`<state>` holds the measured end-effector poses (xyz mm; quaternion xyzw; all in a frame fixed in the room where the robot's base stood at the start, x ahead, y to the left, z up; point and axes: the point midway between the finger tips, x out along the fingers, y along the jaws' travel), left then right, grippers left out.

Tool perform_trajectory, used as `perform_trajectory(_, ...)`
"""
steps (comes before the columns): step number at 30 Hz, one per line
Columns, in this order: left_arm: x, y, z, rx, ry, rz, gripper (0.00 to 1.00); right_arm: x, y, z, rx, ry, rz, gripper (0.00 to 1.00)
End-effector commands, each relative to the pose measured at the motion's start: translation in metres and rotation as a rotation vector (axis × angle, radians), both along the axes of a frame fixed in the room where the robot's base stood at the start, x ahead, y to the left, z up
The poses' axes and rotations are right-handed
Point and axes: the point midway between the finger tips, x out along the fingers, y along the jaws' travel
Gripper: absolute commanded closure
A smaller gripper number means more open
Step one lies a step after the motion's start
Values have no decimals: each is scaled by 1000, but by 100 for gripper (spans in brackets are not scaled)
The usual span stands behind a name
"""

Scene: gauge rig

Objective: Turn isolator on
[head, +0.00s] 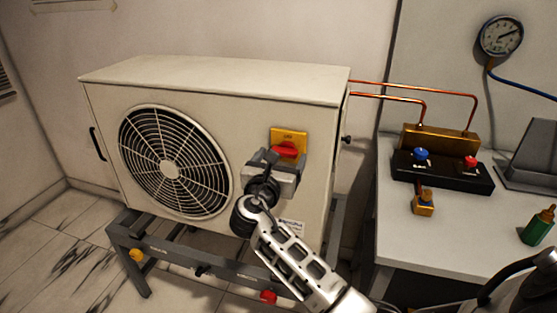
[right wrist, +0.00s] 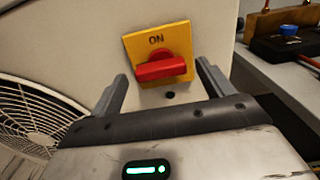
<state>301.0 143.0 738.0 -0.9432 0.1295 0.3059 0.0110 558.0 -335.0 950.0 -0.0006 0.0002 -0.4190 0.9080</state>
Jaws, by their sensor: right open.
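The isolator (head: 290,135) is a yellow plate with a red knob (head: 285,150) on the front of the white outdoor unit (head: 215,80), right of its fan grille. In the right wrist view the yellow plate (right wrist: 178,43) reads "ON" at its top, and the red knob (right wrist: 162,68) lies roughly horizontal, slightly tilted. My right gripper (head: 280,160) is just below and in front of the isolator. In the right wrist view its open fingers (right wrist: 160,88) stand to the left and right of the knob, with gaps, and hold nothing. My left gripper is not seen clearly in the head view.
The unit stands on a grey metal frame (head: 215,262). To the right, a table (head: 400,245) holds a black manifold block (head: 440,172) with blue and red knobs and a green bottle (head: 538,226). Copper pipes (head: 400,98) run from the unit's side. A gauge (head: 501,36) hangs on the wall.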

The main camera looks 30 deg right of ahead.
Motion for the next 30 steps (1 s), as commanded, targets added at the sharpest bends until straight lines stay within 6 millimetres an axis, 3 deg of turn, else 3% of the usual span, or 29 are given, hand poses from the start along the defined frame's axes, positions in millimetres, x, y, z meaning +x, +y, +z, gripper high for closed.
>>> perform_trajectory(11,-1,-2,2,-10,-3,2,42,2,-4,0,1,0,1,20)
perform_trajectory(15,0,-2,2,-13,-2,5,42,2,-4,0,1,1,1,59)
perform_trajectory(16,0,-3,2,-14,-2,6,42,2,-4,0,1,1,1,65)
perform_trajectory(30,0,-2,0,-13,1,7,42,1,-4,0,58,-66,0,65)
